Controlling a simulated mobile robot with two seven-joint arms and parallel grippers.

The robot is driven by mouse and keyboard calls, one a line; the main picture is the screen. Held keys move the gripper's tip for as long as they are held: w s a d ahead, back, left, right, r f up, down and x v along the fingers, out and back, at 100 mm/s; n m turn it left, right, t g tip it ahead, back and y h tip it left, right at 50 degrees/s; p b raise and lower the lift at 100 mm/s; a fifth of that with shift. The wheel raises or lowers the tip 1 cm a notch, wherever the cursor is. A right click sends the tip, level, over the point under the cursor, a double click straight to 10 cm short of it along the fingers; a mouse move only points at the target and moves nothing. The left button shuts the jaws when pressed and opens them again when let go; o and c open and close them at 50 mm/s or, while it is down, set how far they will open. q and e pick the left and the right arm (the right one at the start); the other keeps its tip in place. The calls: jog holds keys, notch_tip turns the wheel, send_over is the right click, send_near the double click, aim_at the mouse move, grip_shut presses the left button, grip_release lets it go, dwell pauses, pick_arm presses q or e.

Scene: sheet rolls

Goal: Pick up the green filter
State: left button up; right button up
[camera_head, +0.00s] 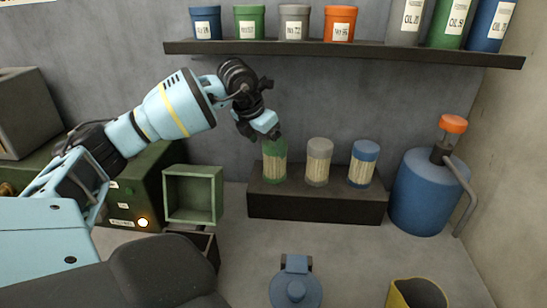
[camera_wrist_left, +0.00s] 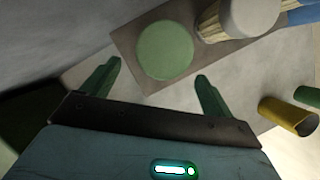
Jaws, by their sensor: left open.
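The green filter (camera_head: 274,166) stands upright at the left end of a dark raised block (camera_head: 318,207), with a pale pleated middle. Its round green top also shows in the left wrist view (camera_wrist_left: 165,50). My left gripper (camera_head: 268,126) is just above the green filter in the head view and overlaps its top edge. In the left wrist view my gripper's two green fingers (camera_wrist_left: 157,72) are spread apart, with the filter's top beyond and between them. Nothing is held. My right gripper is not in view.
A grey-capped filter (camera_head: 319,163) and a blue-capped filter (camera_head: 363,164) stand to the right on the same block. A shelf (camera_head: 340,50) with cans is above. A blue jug (camera_head: 424,195) stands at right, an open green box (camera_head: 193,195) at left.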

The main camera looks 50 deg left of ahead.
aim_at(275, 159)
pick_arm(q)
jog(key=shift+w, duration=0.4)
jog(key=shift+w, duration=0.3)
jog(key=x, duration=0.5)
jog(key=shift+w, duration=0.1)
jog(key=c, duration=1.3)
